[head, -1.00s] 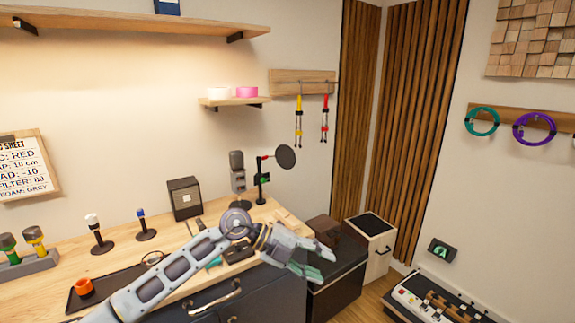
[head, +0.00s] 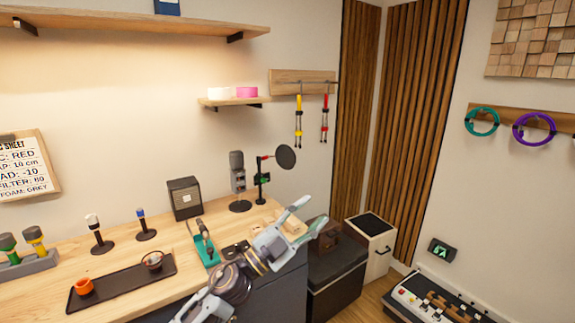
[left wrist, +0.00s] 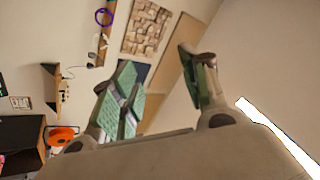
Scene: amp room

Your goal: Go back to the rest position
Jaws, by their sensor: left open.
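My left gripper (head: 300,222) is at the bottom middle of the head view, in front of the right end of the wooden desk. Its two fingers are spread apart with nothing between them. In the left wrist view its green-padded fingers (left wrist: 165,92) are also apart and empty, with walls and wall items beyond. The wooden desk (head: 60,262) lies below and left of the arm. My right gripper is not in view.
A dark tray (head: 120,286) with an orange ring (head: 85,286) lies on the desk. A microphone on a stand (head: 238,172) and a dark box (head: 185,197) stand at the back. A pedalboard (head: 440,300) is on the floor at right.

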